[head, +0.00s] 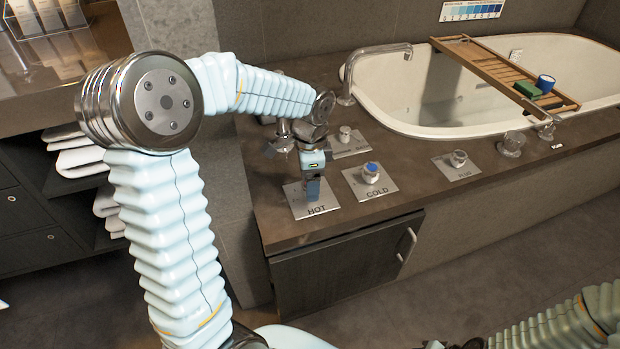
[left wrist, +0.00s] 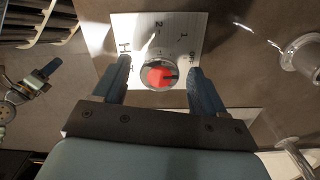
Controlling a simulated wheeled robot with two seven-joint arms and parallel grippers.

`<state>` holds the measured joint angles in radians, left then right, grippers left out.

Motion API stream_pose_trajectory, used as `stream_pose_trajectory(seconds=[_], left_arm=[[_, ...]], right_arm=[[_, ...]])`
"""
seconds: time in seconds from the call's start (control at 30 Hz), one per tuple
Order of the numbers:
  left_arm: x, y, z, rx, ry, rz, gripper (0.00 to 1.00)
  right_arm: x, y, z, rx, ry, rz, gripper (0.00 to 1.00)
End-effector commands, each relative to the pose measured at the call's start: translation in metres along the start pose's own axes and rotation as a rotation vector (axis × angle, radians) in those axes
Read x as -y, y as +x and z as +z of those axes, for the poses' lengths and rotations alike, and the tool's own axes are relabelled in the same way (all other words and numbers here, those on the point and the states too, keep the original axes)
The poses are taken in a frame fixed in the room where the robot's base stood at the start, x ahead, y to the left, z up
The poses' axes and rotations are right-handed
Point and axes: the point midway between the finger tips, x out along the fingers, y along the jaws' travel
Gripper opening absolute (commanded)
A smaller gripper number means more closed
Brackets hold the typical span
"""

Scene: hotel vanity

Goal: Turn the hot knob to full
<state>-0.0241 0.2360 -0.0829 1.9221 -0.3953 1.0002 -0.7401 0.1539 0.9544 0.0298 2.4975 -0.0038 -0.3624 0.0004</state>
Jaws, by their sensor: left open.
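The hot knob has a red cap with a dark mark and shows in the left wrist view (left wrist: 159,75). It stands on a pale plate (left wrist: 182,28) with scale marks, including 1 and 2. My left gripper (left wrist: 158,66) is open, with its blue fingers on either side of the knob, apart from it as far as I can see. In the head view the left gripper (head: 312,188) points down over the plate lettered HOT (head: 322,207) and hides the knob there.
The cold knob (head: 371,172), with a blue cap, stands close by on the right. Another knob (head: 458,158) sits farther right, and one (head: 345,133) behind. A faucet (head: 375,52) and a tub (head: 450,125) with a wooden tray (head: 490,68) lie beyond.

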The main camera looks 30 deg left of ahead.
Motion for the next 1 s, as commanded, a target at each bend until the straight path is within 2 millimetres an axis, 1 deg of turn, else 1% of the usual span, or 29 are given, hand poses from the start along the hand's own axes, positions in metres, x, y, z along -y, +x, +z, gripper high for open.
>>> stream_pose_trajectory(seconds=[0.07,0.3,0.43,0.77,1.0], left_arm=[[0.0000,-0.0001,-0.0001,0.000,0.000,0.000,0.71],[-0.0001,-0.0003,-0.0001,0.000,0.000,0.000,0.35],[-0.0001,-0.0004,-0.0002,0.000,0.000,0.000,0.15],[-0.0002,-0.0005,-0.0003,0.000,-0.048,0.000,0.15],[-0.0005,-0.0007,-0.0007,0.000,-0.198,0.000,0.15]], right_arm=[[0.0000,0.0000,0.0000,0.000,0.000,0.000,0.43],[0.0000,0.0000,0.0000,0.000,0.000,0.000,0.43],[0.0000,0.0000,0.0000,0.000,0.000,0.000,0.43],[-0.0001,0.0002,0.0000,0.000,0.000,0.000,0.43],[-0.0003,0.0007,0.0000,0.000,0.000,0.000,0.43]])
